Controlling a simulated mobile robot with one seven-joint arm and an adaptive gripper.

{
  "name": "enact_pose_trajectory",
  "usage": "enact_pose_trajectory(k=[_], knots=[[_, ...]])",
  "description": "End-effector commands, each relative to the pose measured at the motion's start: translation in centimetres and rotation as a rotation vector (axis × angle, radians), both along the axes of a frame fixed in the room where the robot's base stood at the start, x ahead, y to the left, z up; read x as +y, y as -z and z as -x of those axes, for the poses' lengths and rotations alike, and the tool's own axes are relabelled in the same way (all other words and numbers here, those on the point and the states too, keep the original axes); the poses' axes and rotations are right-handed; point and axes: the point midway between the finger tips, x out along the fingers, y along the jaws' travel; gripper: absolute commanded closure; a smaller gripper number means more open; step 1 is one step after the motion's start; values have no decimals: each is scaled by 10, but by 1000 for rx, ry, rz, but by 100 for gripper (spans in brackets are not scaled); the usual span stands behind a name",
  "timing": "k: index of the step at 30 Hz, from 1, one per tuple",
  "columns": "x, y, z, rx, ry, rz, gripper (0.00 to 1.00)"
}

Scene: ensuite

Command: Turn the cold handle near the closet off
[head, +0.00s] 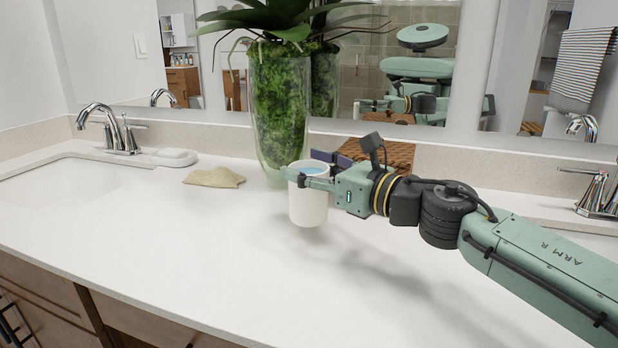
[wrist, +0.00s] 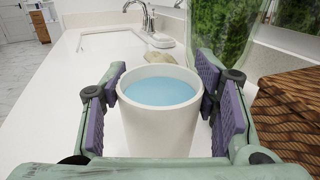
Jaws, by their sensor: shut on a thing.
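The left chrome faucet (head: 103,125) stands behind the left sink, with lever handles at its base. It also shows at the top of the wrist view (wrist: 149,18). A second chrome faucet (head: 597,195) is partly visible at the right edge. I cannot tell which handle is the cold one near the closet; no closet is clearly visible. My gripper (head: 310,172) is shut on a white cup (head: 308,207) holding blue liquid. The cup is upright, slightly above the counter, between both finger pads in the wrist view (wrist: 160,120). My gripper is far from both faucets.
A tall glass plant vase (head: 279,110) stands just behind the cup. A brown woven box (head: 390,155) sits behind my gripper. A tan cloth (head: 214,178) and a soap dish (head: 172,157) lie near the left sink (head: 70,185). The front counter (head: 200,260) is clear.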

Motion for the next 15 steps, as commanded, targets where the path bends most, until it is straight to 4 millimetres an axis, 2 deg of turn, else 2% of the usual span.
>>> enact_pose_trajectory(k=[4, 15], knots=[[-1, -9, 1, -2, 2, 1, 100], [-11, -11, 31, -3, 2, 0, 100]])
